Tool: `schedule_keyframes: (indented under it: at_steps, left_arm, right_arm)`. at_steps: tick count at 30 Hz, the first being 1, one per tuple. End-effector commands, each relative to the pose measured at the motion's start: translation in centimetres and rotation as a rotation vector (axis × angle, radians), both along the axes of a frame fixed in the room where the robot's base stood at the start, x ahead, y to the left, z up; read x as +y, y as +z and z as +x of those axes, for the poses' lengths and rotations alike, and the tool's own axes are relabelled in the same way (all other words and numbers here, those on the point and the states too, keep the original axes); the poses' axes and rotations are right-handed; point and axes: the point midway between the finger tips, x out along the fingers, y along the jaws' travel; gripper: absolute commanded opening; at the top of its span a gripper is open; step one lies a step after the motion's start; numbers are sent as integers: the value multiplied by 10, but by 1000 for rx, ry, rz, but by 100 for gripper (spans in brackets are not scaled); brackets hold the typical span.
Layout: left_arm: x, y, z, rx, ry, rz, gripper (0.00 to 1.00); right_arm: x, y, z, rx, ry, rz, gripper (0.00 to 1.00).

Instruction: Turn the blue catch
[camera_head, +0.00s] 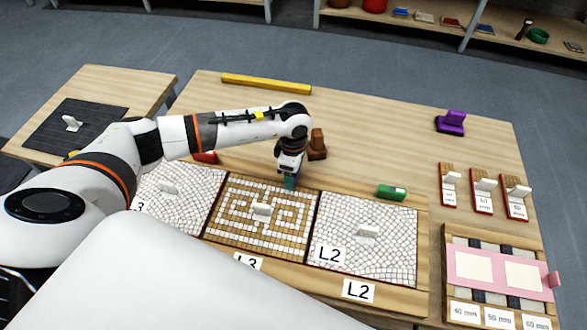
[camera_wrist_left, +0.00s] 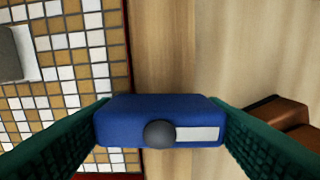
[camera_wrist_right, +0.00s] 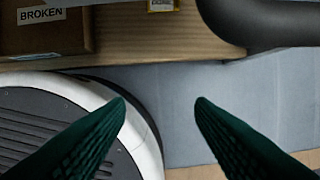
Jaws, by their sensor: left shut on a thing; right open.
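The blue catch (camera_wrist_left: 120,121) is a blue block with a grey round knob and a white stripe, seen in the left wrist view. My left gripper (camera_head: 290,184) is shut on it, one finger at each end. In the head view the fingers hide most of it. It sits at the far edge of the middle mosaic panel (camera_head: 238,232), tan and white. In the left wrist view its left end overlaps the panel's border and the rest is over bare wood. My right gripper (camera_wrist_right: 158,108) is open and empty, away from the panels.
A red catch (camera_head: 205,157) and a green catch (camera_head: 391,192) sit by the neighbouring white panels. A brown block (camera_head: 317,150) stands just behind my left gripper. A purple block (camera_head: 451,122) and a yellow bar (camera_head: 266,84) lie further back. A box marked BROKEN (camera_wrist_right: 45,38) is near my right gripper.

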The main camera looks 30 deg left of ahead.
Motion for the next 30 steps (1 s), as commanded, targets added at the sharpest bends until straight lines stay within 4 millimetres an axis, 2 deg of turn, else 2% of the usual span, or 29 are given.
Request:
schedule_keyframes:
  at_steps: [6,20,21,24,25,30]
  left_arm:
    - [1,1,1,-1,56,2,43]
    - [1,1,1,-2,70,2,43]
    - [1,1,1,-2,70,2,67]
    - [1,1,1,-1,70,1,83]
    - [1,1,1,-1,69,1,87]
    - [0,0,0,-1,67,1,87]
  right_arm:
    - [0,-3,1,1,1,0,49]
    - [1,-2,3,-6,2,1,49]
    - [1,-2,3,-6,2,1,49]
    - [1,-1,3,-6,2,1,49]
    - [1,-1,3,-6,2,1,49]
    - [1,-1,3,-5,2,1,49]
